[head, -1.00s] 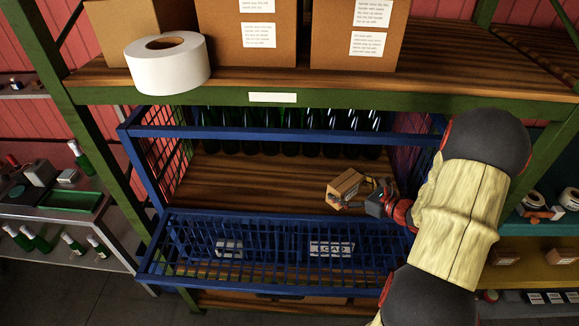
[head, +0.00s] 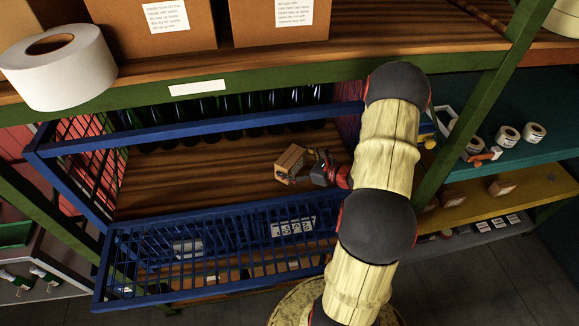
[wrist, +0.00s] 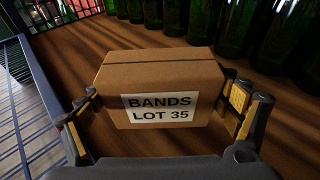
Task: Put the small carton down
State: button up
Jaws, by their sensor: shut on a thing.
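The small carton (head: 290,162) is a brown cardboard box, held inside the blue wire crate (head: 215,232) above its wooden floor. In the wrist view the carton (wrist: 160,85) carries a white label reading "BANDS LOT 35". My gripper (head: 310,165) has one finger on each side of the carton and is shut on it. The fingers also show in the wrist view (wrist: 158,112), with yellow pads at left and right. The carton looks roughly level. I cannot tell whether its underside touches the wood.
Several green bottles (head: 200,118) stand in a row at the back. A shelf above carries cartons (head: 150,25) and a white roll (head: 62,68). Bare wooden floor (head: 170,180) lies left of the carton.

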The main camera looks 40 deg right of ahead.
jog(key=shift+f, duration=1.15)
jog(key=shift+f, duration=0.15)
jog(key=o, duration=1.1)
